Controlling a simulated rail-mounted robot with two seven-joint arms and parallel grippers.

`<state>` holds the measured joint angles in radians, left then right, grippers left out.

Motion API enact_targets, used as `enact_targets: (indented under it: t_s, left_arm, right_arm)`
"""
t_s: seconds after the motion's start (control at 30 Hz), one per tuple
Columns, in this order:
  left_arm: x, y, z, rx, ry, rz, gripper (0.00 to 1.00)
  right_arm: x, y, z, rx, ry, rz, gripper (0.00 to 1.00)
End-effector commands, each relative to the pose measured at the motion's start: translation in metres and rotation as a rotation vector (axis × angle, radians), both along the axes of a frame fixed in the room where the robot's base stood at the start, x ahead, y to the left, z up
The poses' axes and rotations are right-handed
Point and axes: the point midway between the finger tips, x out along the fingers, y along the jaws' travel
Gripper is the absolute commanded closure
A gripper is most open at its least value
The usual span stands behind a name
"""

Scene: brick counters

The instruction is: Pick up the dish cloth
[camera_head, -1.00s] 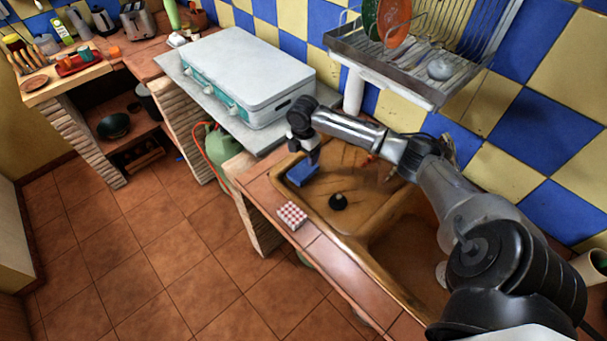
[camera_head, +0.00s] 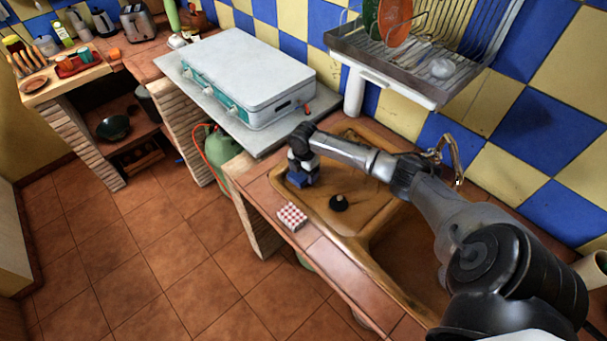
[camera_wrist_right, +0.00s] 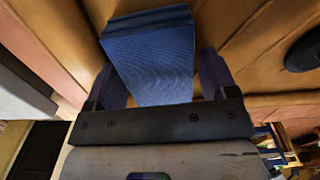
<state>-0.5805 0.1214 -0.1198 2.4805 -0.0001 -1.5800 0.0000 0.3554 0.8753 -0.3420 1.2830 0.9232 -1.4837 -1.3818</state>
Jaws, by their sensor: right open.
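A blue folded cloth (camera_head: 298,181), which looks like the dish cloth, lies in the left end of the brown sink (camera_head: 368,200). My right gripper (camera_head: 303,172) is down at it and covers part of it. In the right wrist view the textured cloth (camera_wrist_right: 155,62) lies between the two spread fingers of the right gripper (camera_wrist_right: 162,80). The fingers are open, one on each side of the cloth; I cannot tell whether they touch it. My left gripper is not in view.
A red-and-white checkered item (camera_head: 292,216) lies on the counter's front edge. A black round plug (camera_head: 339,202) is in the sink. A metal faucet (camera_head: 447,152) stands behind my right arm.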

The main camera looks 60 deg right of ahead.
Motion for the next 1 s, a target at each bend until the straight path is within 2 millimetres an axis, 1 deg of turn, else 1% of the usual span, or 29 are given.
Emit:
enact_targets:
  t_s: [0.2,0.5,0.6,0.83,0.93,1.0]
  left_arm:
    - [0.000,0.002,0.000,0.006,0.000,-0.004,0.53]
    - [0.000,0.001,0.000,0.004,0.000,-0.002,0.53]
    - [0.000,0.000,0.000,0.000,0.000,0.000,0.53]
    - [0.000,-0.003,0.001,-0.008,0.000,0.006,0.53]
    - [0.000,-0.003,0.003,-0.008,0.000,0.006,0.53]
    - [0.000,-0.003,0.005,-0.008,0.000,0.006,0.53]
  right_arm:
    - [0.000,0.000,-0.001,-0.001,-0.001,0.001,0.21]
    - [0.000,0.000,-0.001,-0.001,-0.001,0.001,0.50]
    - [0.000,0.000,-0.001,-0.001,-0.001,0.001,0.57]
    - [0.000,0.000,0.002,-0.001,-0.001,0.000,0.58]
    - [0.001,-0.001,0.011,-0.002,-0.003,0.000,0.58]
    - [0.001,-0.001,0.022,-0.003,-0.003,0.002,0.58]
